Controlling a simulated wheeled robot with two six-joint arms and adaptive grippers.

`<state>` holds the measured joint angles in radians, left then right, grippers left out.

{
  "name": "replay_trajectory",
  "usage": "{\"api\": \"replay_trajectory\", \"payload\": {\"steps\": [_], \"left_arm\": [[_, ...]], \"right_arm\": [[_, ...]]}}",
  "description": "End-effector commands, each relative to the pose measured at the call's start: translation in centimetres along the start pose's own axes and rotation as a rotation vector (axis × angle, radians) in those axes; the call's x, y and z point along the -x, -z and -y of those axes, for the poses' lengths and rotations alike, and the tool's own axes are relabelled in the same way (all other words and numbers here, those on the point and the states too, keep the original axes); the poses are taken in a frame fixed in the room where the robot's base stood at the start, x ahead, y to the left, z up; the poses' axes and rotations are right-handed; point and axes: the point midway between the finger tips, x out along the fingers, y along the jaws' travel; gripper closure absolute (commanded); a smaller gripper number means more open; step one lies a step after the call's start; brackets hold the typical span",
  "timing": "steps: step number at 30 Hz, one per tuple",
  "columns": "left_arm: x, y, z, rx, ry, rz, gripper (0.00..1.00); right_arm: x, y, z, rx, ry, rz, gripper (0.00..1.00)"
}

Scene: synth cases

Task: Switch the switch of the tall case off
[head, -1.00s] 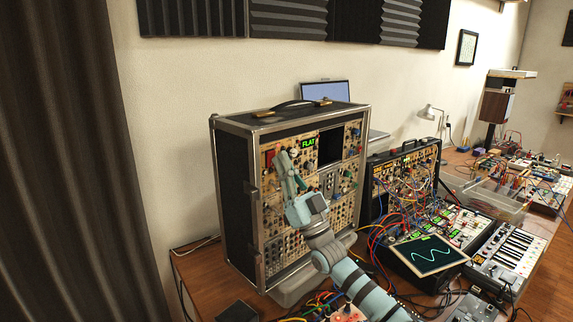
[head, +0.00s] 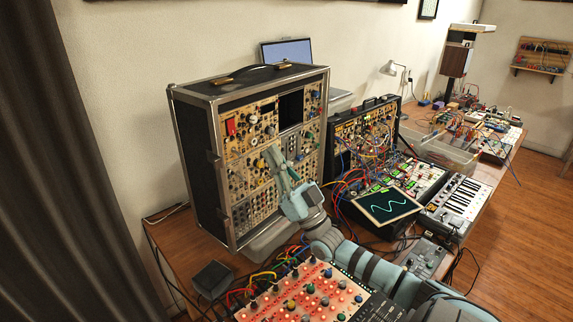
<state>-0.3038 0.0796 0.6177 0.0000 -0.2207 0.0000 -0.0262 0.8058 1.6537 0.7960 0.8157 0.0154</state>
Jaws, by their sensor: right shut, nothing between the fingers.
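The tall case (head: 188,155) stands upright on the table, black with metal edges and a cream panel of knobs and jacks. A red switch (head: 230,126) sits at the upper left of its panel; its exact tilt is too small to tell. The panel's dark screen (head: 291,108) is at the upper right, and no lit text shows beside it. My right gripper (head: 272,154) is shut and empty, in front of the panel's middle, below and right of the red switch. I cannot tell if it touches the panel. My left gripper is not in view.
A smaller case with patch cables (head: 362,135) stands to the right. A tablet with a wave trace (head: 388,206), a keyboard (head: 458,205) and a red knob panel (head: 305,295) crowd the table. A small dark box (head: 212,279) lies at the front left.

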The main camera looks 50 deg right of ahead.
Motion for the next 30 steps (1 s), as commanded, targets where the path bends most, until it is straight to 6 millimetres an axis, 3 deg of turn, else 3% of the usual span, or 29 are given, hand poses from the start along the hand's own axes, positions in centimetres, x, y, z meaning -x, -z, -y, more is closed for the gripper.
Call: {"api": "replay_trajectory", "payload": {"steps": [3, 7, 30], "left_arm": [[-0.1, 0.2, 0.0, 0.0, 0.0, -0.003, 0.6], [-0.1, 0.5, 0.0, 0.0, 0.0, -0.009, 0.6], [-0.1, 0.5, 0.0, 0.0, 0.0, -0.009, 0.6]], "right_arm": [[1.9, 0.3, -0.1, 0.002, 0.0, 0.003, 1.0], [2.8, 0.6, -0.1, 0.002, -0.001, 0.001, 1.0], [2.8, 0.5, 0.1, -0.002, 0.002, -0.001, 1.0]]}}
